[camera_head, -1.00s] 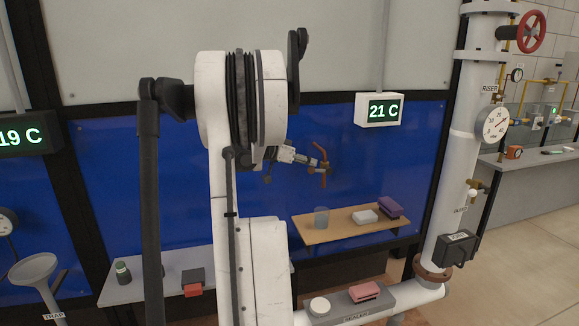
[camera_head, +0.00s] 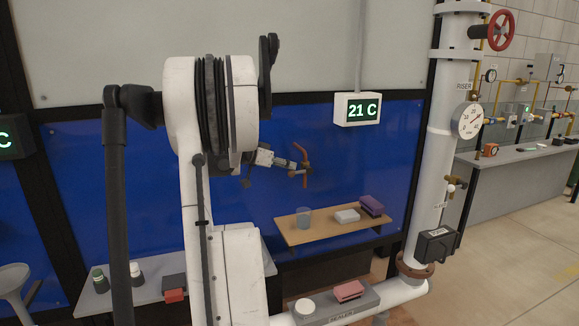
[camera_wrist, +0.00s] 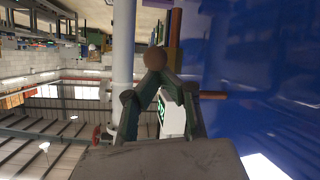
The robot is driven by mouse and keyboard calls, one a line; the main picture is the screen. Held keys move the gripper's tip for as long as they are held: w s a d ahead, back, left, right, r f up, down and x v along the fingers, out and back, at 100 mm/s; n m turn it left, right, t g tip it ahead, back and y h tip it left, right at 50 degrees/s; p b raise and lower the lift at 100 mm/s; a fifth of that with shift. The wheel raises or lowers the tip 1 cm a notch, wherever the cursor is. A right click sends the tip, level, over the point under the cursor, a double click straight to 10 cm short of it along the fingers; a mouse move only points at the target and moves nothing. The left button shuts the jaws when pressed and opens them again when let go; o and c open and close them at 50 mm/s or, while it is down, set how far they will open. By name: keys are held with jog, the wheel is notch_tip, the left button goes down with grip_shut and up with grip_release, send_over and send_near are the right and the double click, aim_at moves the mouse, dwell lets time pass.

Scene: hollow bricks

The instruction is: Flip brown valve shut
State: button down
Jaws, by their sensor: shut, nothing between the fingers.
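A brown handle (camera_head: 305,179) stands roughly upright in front of the blue panel, left of the riser. My gripper (camera_head: 291,165) reaches rightward to it, with its fingertips at or very near the handle. In the wrist view my gripper (camera_wrist: 161,82) is shut and empty, its greenish fingers meeting at the tips. A round brown end (camera_wrist: 155,58) shows just beyond the tips, and a brown bar (camera_wrist: 213,95) sticks out to the right. The fingers hide what lies between these two parts. I cannot tell whether the fingers touch the handle.
A wooden shelf (camera_head: 290,230) below carries a cup (camera_head: 304,218), a white block and a purple item. The white riser pipe (camera_head: 432,150) stands right, with a gauge (camera_head: 469,120), a red handwheel (camera_head: 501,30) and a small brass-coloured valve (camera_head: 452,184). A temperature display (camera_head: 357,109) hangs above.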

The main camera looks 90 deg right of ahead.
jog(key=shift+a+f, duration=0.1)
jog(key=shift+f, duration=0.15)
jog(key=r, duration=0.1)
jog(key=d+r+p, duration=0.1)
jog(key=r, duration=0.1)
jog(key=s+d+r+p, duration=0.1)
jog(key=shift+r, duration=0.15)
jog(key=w+a+r, duration=0.1)
jog(key=w+a, duration=0.3)
jog(key=w, duration=0.4)
jog(key=shift+w+a+r, duration=0.15)
jog(key=shift+w+a, duration=0.05)
jog(key=shift+a, duration=0.15)
jog(key=shift+w, duration=0.1)
